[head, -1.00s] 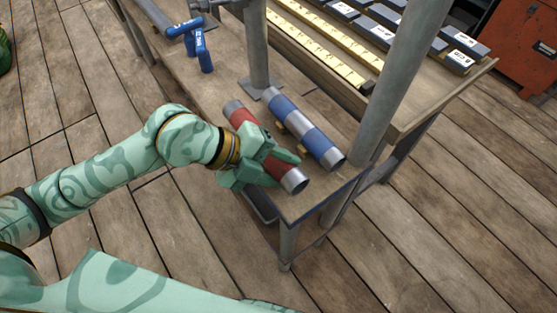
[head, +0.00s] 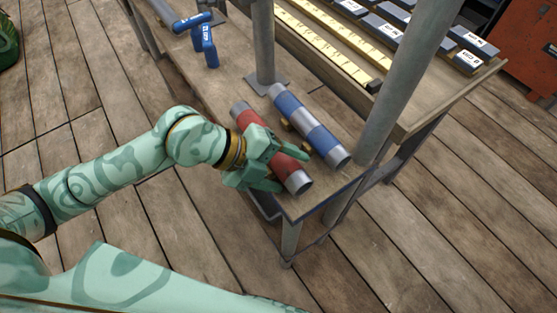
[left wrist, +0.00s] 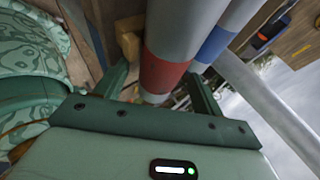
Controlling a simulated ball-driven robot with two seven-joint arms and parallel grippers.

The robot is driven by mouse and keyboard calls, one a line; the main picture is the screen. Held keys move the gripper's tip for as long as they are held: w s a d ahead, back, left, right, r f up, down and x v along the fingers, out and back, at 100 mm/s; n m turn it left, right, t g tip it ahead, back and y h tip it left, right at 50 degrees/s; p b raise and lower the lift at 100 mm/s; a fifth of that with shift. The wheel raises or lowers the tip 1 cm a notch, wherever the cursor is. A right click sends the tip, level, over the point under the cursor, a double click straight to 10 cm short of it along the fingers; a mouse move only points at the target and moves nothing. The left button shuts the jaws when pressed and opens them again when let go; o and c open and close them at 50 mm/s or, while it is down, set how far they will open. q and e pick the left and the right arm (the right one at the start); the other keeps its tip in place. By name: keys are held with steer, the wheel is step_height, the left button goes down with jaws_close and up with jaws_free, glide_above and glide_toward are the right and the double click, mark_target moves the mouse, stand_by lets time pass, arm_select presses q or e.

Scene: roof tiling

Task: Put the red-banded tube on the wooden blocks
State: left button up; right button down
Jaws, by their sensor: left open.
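The red-banded tube (head: 284,162), grey with red bands, lies along the near edge of the workbench in the head view. It also runs down the middle of the left wrist view (left wrist: 165,70). My left gripper (head: 292,171) is open, with one finger on each side of the tube. Wooden blocks (head: 286,124) show between this tube and the blue-banded one; one block shows in the left wrist view (left wrist: 129,40). The blocks' parts under the tubes are hidden, so I cannot tell whether the red-banded tube rests fully on them. My right gripper is out of view.
A blue-banded tube (head: 315,134) lies parallel, close beside the red-banded one. Grey posts (head: 405,85) rise from the bench near the tubes. A blue-handled tool (head: 209,48) lies farther back. Yellow strips (head: 330,45) and dark boxes fill the upper shelf.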

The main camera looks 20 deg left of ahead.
arm_select(q)
steer(key=p+v, duration=0.5)
steer(key=v, duration=1.1)
steer(key=shift+a+p, duration=0.2)
steer(key=shift+p, duration=0.15)
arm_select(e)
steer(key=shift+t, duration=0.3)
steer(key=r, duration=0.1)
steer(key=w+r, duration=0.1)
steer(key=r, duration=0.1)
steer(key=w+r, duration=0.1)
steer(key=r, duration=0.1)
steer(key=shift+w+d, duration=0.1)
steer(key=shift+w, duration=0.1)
arm_select(q)
steer(key=shift+r, duration=0.1)
